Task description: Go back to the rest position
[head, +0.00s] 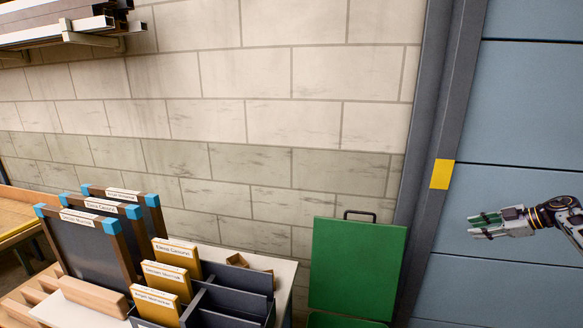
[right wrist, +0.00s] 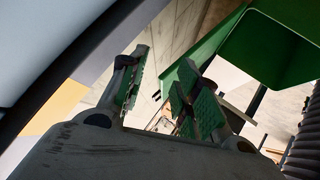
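My right gripper (head: 482,225) shows at the right of the head view, held out in the air in front of the blue panelled door, with its fingers pointing left. In the right wrist view its two green-padded fingers (right wrist: 162,85) stand apart, with nothing held between them. The gripper is to the right of the green bin (head: 357,265) and apart from it. My left gripper is not in the head view.
A table at lower left holds dark boards with blue corners (head: 88,245), yellow labelled folders (head: 165,285) and a dark divided tray (head: 235,300). A wall rack (head: 60,30) holds metal bars. A grey door post (head: 440,110) stands left of the blue door (head: 530,110).

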